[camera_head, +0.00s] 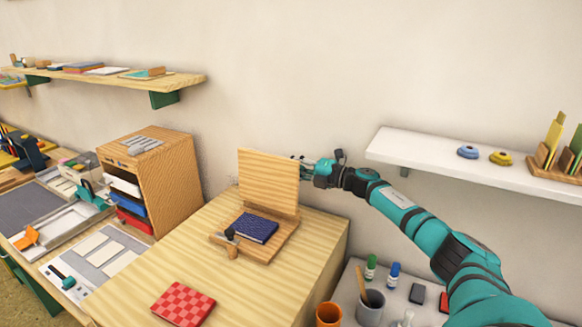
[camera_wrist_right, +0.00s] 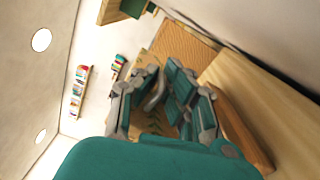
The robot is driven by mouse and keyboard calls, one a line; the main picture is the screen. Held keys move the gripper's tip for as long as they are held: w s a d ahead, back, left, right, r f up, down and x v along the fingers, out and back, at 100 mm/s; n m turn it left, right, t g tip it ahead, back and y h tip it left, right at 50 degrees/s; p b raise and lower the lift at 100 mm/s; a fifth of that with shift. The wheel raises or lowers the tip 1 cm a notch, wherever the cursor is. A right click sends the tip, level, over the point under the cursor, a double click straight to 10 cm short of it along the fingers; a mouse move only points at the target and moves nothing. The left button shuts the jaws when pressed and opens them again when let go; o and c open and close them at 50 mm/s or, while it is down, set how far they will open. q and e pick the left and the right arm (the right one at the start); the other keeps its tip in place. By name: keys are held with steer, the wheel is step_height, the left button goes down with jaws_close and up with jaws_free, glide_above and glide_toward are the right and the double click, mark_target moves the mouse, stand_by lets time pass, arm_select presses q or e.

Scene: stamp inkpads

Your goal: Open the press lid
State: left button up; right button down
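The press lid (camera_head: 268,180) is a light wooden board standing upright at the back of the press base (camera_head: 283,240), on the wooden worktop. A dark blue book (camera_head: 256,228) lies on the base, with a wooden-handled clamp (camera_head: 231,242) at its front left. My right gripper (camera_head: 308,168) is at the lid's right edge, partly hidden behind it; contact is unclear. In the right wrist view, my right gripper (camera_wrist_right: 160,98) looks open, with nothing held between its fingers. A pale wooden panel (camera_wrist_right: 262,95), apparently the lid, lies beside it. My left gripper is out of view.
A red checked book (camera_head: 183,303) lies at the worktop's front. A wooden organiser (camera_head: 166,183) stands to the left. Cups, including an orange one (camera_head: 328,315), stand at the lower right.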

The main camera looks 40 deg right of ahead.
steer(key=shift+f, duration=0.2)
steer(key=c, duration=1.4)
jaws_free()
steer(key=shift+d, duration=0.1)
steer(key=shift+c, duration=0.2)
steer(key=v, duration=1.2)
steer(key=shift+f, duration=0.1)
